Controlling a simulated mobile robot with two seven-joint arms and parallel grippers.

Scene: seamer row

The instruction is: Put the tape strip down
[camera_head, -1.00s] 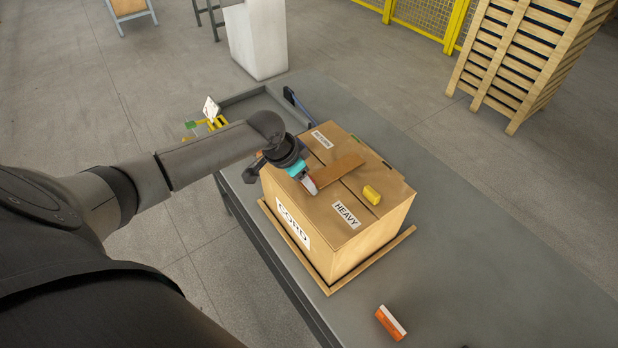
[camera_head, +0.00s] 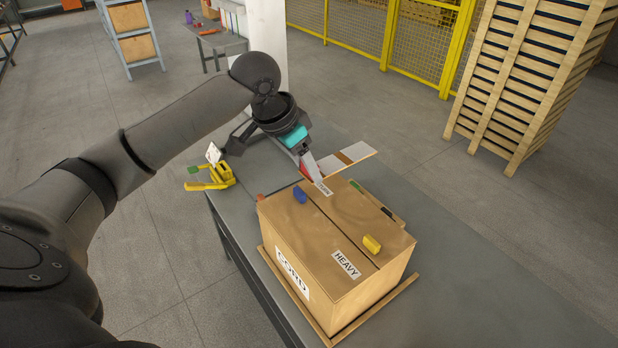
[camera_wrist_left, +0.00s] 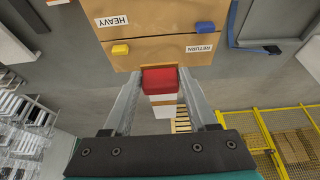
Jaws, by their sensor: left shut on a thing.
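My left gripper (camera_head: 315,173) is shut on one end of the tape strip (camera_head: 349,154), which shows red, white and brown parts. In the head view the strip reaches out to the right from the fingers, seemingly raised over the far edge of the carton (camera_head: 325,228). In the left wrist view the strip's red end (camera_wrist_left: 159,80) sits between the fingertips, with white part behind it. The carton top has a centre seam and labels, and no strip lies on it. Exact contact between strip and carton cannot be told. My right gripper is not in view.
The carton stands on a grey bench (camera_head: 455,285), clear at right. A yellow device (camera_head: 215,177) is at the bench's far left. Slatted wooden crates (camera_head: 530,85) stand beyond.

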